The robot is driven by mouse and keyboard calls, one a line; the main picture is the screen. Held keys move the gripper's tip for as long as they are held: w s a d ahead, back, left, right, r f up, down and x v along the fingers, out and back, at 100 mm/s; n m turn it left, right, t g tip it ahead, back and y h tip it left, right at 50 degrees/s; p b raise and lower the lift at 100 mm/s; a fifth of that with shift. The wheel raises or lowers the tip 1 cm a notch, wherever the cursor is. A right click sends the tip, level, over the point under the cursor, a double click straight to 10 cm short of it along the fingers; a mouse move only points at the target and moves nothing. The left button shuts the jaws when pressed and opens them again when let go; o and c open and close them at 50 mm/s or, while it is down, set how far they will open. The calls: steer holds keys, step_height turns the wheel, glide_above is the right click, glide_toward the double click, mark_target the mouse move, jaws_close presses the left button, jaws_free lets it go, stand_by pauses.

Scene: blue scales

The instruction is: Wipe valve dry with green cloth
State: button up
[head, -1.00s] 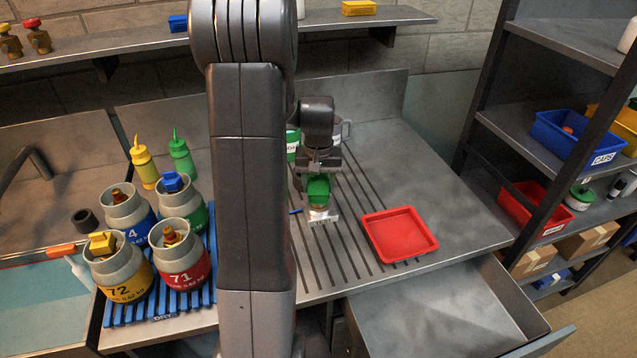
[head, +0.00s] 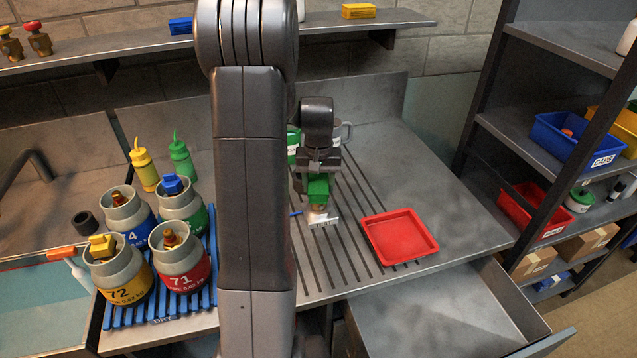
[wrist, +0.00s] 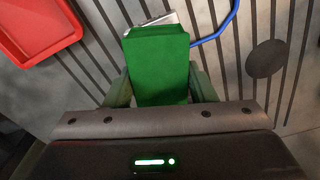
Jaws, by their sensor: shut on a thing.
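My gripper (head: 318,176) is shut on the green cloth (head: 318,188), above the grooved drainboard. In the wrist view the cloth (wrist: 158,65) is a folded green block between the two fingers (wrist: 160,92). A small brass-coloured part (head: 318,207), perhaps a valve, shows just below the cloth. The cloth seems to meet it, but I cannot tell whether they touch. A silvery plate-like thing (head: 324,221) lies under it, and its edge shows beyond the cloth in the wrist view (wrist: 150,22). Other brass valves (head: 171,237) sit in the cylinders at left.
A red tray (head: 400,236) lies right of my gripper. Several numbered cylinders (head: 182,262) stand on a blue rack (head: 165,312) at left. A blue curved thing (wrist: 220,32) lies near the cloth. An open drawer (head: 440,318) is at front right. Shelves stand at right.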

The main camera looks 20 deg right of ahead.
steer(key=shift+s+a+f, duration=0.1)
steer(key=shift+s+a, duration=0.15)
steer(key=shift+s, duration=0.4)
steer(key=shift+w+d, duration=0.3)
steer(key=shift+w, duration=0.5)
steer(key=shift+f, duration=0.1)
steer(key=shift+s, duration=0.1)
steer(key=shift+s+a, duration=0.35)
steer(key=shift+s, duration=0.5)
steer(key=shift+w+d, duration=0.2)
steer(key=shift+w, duration=0.3)
steer(key=shift+w+d, duration=0.15)
steer(key=shift+w, duration=0.3)
steer(key=shift+s, duration=0.1)
